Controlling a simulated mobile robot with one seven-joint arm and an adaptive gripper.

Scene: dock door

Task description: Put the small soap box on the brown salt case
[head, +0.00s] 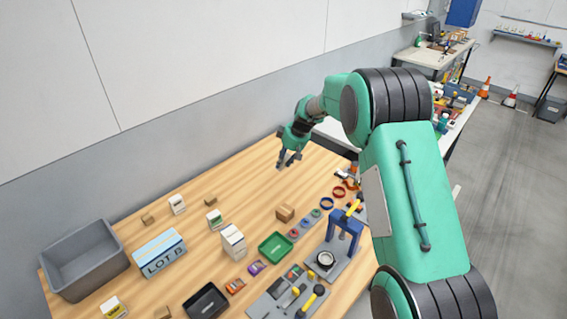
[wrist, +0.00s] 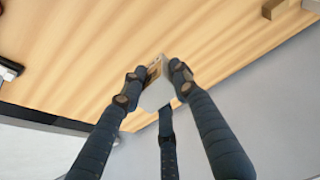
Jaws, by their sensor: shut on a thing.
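My gripper (head: 288,158) is at the far end of the wooden table, above or near its surface. In the wrist view my gripper (wrist: 157,82) is shut on a small pale box with a tan patch (wrist: 156,92), which I take for the small soap box; I cannot read a label. In the head view the held box cannot be made out clearly. A brown box (head: 285,214), the largest plain brown one and possibly the salt case, stands mid-table, nearer than my gripper and apart from it. Its label is not readable.
Smaller brown boxes (head: 148,219) and white cartons (head: 233,242) stand to the left. A green tray (head: 275,247) lies just in front of the brown box. A blue press (head: 342,238) stands to the right.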

